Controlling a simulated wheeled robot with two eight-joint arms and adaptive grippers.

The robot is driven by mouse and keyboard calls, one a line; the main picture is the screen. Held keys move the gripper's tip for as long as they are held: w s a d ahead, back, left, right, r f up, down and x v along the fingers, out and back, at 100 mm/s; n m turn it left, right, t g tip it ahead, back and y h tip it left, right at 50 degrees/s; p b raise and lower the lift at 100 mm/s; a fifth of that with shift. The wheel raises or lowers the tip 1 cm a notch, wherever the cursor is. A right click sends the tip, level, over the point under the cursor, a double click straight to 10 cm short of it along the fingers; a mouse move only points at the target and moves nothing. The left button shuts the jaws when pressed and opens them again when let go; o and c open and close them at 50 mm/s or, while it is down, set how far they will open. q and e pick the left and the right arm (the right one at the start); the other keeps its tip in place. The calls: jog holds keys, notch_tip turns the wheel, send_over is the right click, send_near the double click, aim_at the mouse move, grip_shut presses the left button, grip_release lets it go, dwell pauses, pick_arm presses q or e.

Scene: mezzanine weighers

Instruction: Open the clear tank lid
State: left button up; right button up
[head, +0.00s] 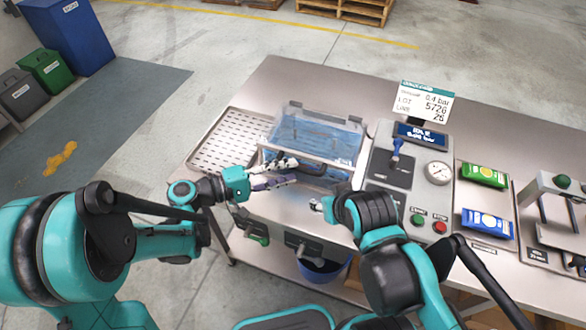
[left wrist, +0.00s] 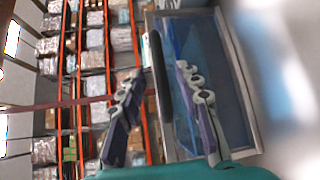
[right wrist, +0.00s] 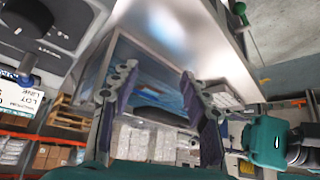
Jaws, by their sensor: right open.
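The clear tank (head: 318,128) with blue water inside stands on the steel bench, and its clear lid looks shut. A dark bar handle (left wrist: 158,65) runs along the lid's front edge. My left gripper (head: 292,171) is at the tank's front edge by the handle. In the left wrist view its two fingers (left wrist: 157,76) stand apart, with the handle showing between their tips; I cannot tell whether they touch it. My right gripper (head: 318,204) is open and empty, low in front of the tank. Its fingers (right wrist: 155,78) show apart in the right wrist view.
A perforated drain tray (head: 225,140) lies left of the tank. A control panel with a blue lever (head: 396,149), a gauge (head: 438,172) and buttons stands to the right. Green (head: 485,174) and blue (head: 487,223) packs lie farther right. A blue bucket (head: 320,269) sits below the bench.

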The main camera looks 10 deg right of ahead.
aim_at(295, 169)
pick_arm(q)
jog(key=x, duration=0.3)
jog(key=shift+w+d+b, duration=0.15)
jog(key=shift+d+b, duration=0.15)
jog(key=shift+d, duration=0.05)
grip_shut()
